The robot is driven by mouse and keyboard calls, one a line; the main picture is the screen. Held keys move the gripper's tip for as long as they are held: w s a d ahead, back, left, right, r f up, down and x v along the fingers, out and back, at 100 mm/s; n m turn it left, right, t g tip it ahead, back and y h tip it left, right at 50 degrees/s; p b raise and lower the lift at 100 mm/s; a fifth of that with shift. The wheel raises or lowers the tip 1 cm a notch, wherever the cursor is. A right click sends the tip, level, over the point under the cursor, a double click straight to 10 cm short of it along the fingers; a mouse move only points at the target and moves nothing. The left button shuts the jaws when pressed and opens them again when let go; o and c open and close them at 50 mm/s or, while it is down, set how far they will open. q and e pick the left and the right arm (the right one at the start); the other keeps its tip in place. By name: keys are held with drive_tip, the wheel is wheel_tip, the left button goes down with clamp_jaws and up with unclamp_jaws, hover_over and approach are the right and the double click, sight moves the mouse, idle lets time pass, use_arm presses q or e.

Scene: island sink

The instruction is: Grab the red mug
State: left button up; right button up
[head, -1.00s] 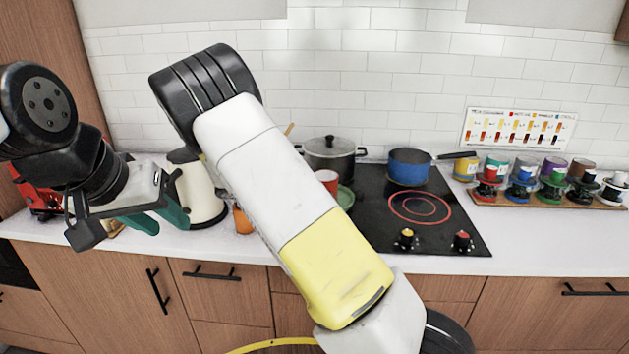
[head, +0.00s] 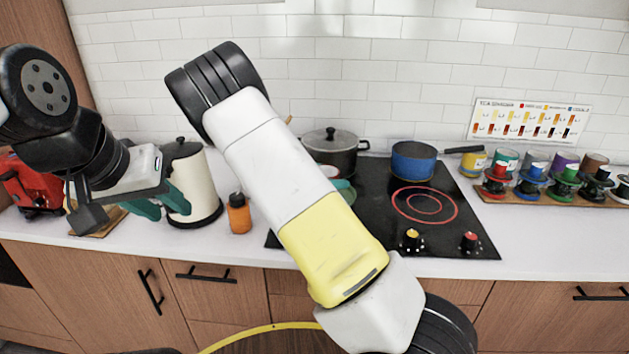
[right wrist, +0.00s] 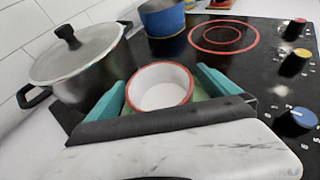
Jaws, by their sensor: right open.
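The red mug (right wrist: 160,90), with a red rim and white inside, shows from above in the right wrist view. It stands on a green dish (right wrist: 202,95) on the cooktop. My right gripper (right wrist: 160,80) is open, with one teal finger on each side of the mug; I cannot tell whether they touch it. My left gripper (head: 172,211) is open and empty, held in front of the cream kettle (head: 188,185).
A lidded dark pot (right wrist: 78,65) stands close to the mug, and a blue saucepan (head: 413,162) is behind on the black cooktop (head: 450,235). An orange bottle (head: 239,214) stands left of the cooktop. The counter right of the cooktop is clear in front.

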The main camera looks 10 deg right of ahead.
drive_tip(key=shift+x, duration=0.9)
drive_tip(key=c, duration=1.8)
drive_tip(key=shift+r, duration=0.15)
